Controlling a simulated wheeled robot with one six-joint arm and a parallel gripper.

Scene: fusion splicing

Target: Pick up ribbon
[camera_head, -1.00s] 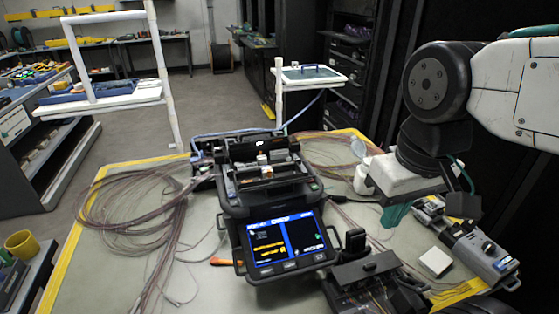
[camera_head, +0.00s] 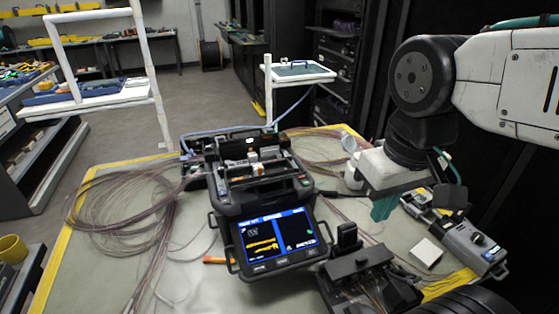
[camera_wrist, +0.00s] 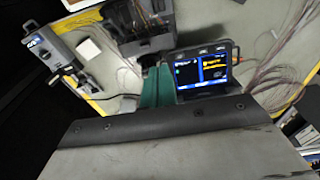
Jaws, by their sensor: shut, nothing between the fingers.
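Thin pinkish ribbon fibres (camera_head: 118,208) lie in a wide loose coil on the left of the table, with strands running to the splicer. More strands (camera_head: 312,150) lie behind the splicer on the right, and some show at the right of the wrist view (camera_wrist: 285,50). I cannot tell which strand is the ribbon to pick up. The black fusion splicer (camera_head: 262,205) stands mid-table with its screen lit. My gripper (camera_head: 382,208) hangs to the right of the splicer, teal fingers shut and empty. In the wrist view its fingers (camera_wrist: 157,86) point toward the table beside the splicer screen (camera_wrist: 202,68).
A black tool unit (camera_head: 368,278) stands front right. A grey device (camera_head: 470,245) and a small white block (camera_head: 426,253) lie right of my gripper. White-framed shelves (camera_head: 95,97) stand behind the table at left. The table's front left is mostly clear.

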